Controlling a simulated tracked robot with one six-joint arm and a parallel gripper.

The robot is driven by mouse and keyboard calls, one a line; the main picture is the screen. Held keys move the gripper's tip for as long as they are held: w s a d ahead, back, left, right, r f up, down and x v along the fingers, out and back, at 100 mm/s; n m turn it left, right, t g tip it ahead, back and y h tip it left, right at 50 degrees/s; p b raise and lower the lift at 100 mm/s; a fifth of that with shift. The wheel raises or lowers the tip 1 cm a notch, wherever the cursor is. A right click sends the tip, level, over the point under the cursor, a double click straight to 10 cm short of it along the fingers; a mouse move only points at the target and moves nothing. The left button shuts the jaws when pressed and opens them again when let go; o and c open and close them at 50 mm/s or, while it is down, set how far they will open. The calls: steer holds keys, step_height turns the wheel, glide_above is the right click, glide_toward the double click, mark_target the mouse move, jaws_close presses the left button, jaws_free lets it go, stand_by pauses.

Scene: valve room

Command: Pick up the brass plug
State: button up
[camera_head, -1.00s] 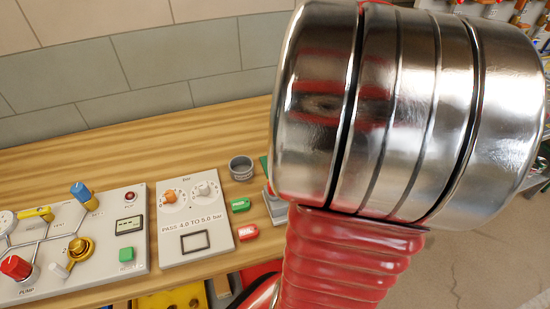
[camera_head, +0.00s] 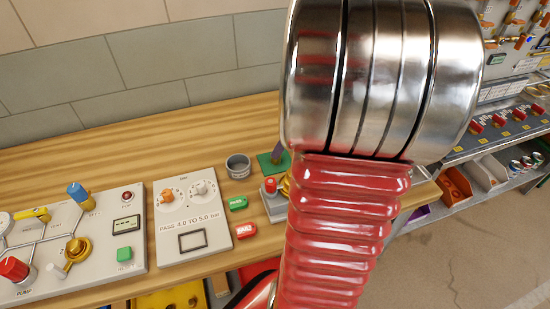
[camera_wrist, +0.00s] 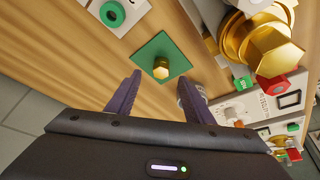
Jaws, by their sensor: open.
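A small brass plug with a hexagonal top (camera_wrist: 161,69) sits on a green square mat (camera_wrist: 149,51) in the wrist view. My gripper (camera_wrist: 160,80) is open, its two purple fingers apart on either side of the mat's near edge. The plug shows between and just beyond the fingertips, and nothing is held. In the head view the green mat (camera_head: 266,161) is partly hidden by one finger and my arm, and I cannot make out the plug there.
A large brass fitting (camera_wrist: 270,52) with a hexagonal end rises right of the mat in the wrist view. A grey cup (camera_head: 238,166), green tag (camera_head: 237,203), red tag (camera_head: 245,230) and gauge panel (camera_head: 191,215) are on the wooden bench (camera_head: 130,140). Shelves stand right.

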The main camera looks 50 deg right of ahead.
steer(key=x, duration=0.4)
steer(key=shift+w+a+f, duration=0.15)
steer(key=shift+w+f, duration=0.1)
steer(key=shift+f, duration=0.1)
steer(key=shift+c, duration=0.2)
jaws_close()
stand_by(0.4)
